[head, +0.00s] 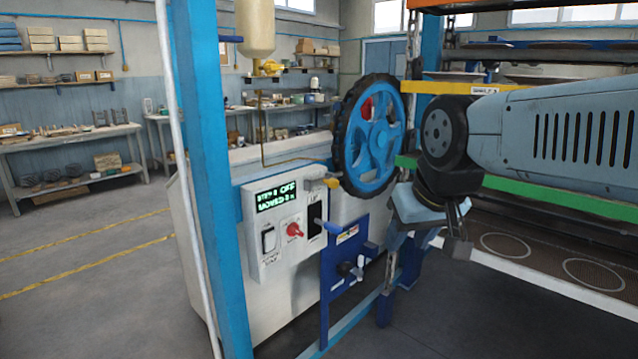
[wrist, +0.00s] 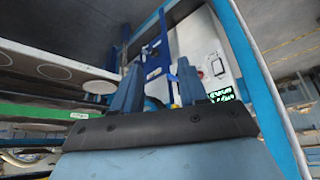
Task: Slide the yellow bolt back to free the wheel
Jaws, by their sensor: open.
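The blue spoked wheel (head: 371,137) with a dark rim stands upright beside the white machine. A small yellow piece (head: 332,183), which looks like the bolt, sits at the wheel's lower left edge, next to a grey block on the machine. I cannot tell how far it reaches into the wheel. My gripper (head: 430,240) is to the right of the bolt and lower in the head view, apart from it. In the wrist view my gripper (wrist: 158,82) shows two blue fingers spread apart with nothing held between them. The bolt is not clearly visible there.
A control panel (head: 266,243) with a green-lettered display, red knob and switches is left of the wheel. A blue post (head: 209,180) rises in front. Blue bracketry (head: 343,265) stands below the wheel. Rack shelves with a green rail (head: 560,201) lie right. Floor at left is clear.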

